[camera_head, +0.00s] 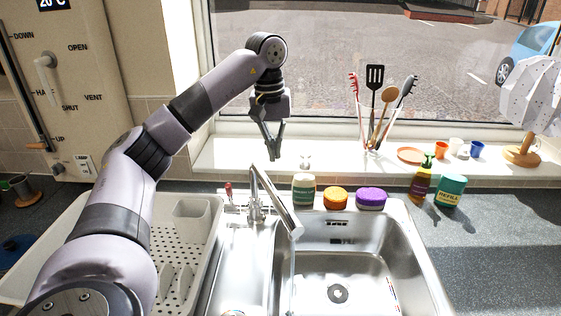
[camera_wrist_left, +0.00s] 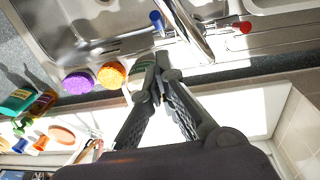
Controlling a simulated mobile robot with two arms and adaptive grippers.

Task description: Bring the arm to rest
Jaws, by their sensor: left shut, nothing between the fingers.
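My left arm comes in from the left in the head view and arches up over the dish rack. Its gripper (camera_head: 274,155) points down in the air in front of the window, above the sill and behind the tap. The fingers are closed together with nothing between them; the left wrist view also shows the two fingertips (camera_wrist_left: 162,80) meeting. In that view they overlap the pale jar (camera_wrist_left: 140,76), and I cannot tell the distance. My right gripper is not in view.
A steel sink (camera_head: 398,262) with a tap (camera_head: 277,205) lies below. Behind it stand a pale jar (camera_head: 303,192), an orange sponge (camera_head: 335,198) and a purple sponge (camera_head: 371,198). A utensil holder (camera_head: 373,140) stands on the sill. A white dish rack (camera_head: 190,240) is at left.

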